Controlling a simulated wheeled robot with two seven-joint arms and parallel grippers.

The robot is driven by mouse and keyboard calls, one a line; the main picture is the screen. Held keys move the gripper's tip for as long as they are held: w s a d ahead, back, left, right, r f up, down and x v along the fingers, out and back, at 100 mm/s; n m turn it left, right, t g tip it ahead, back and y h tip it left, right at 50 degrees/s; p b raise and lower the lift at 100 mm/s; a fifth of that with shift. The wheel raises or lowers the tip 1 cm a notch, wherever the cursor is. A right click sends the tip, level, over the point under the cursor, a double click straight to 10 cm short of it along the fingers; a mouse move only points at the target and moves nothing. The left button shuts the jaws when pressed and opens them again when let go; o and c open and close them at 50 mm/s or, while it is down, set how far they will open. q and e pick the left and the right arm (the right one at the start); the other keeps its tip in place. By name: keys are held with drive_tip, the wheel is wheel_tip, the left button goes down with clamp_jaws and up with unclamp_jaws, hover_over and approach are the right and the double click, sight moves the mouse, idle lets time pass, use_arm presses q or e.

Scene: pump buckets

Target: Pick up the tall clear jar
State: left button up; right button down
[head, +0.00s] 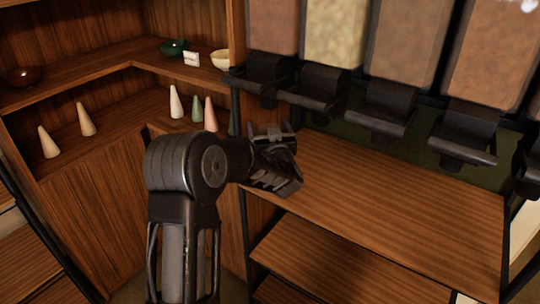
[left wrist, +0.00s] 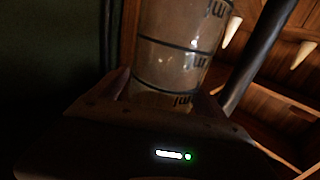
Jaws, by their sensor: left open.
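The tall clear jar (left wrist: 178,62) shows in the left wrist view as a see-through cylinder with dark bands and lettering. It stands in front of my left gripper, with one finger tip on each side of its near end. My left gripper (head: 282,136) is open at the left end of the wooden shelf in the head view. Whether the fingers touch the jar I cannot tell. In the head view the gripper and wrist hide the jar. My right gripper is not in view.
Dispensers (head: 400,35) with black spouts hang above the wooden shelf (head: 400,200), whose middle and right are bare. A dark post (head: 241,215) stands close to my left wrist. Several cones (head: 176,103) and bowls (head: 173,48) sit on the corner shelves at left.

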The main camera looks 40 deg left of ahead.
use_arm(q)
drive_tip(key=shift+c, duration=0.2)
clamp_jaws()
idle(0.7)
drive_tip(key=shift+r, duration=0.15)
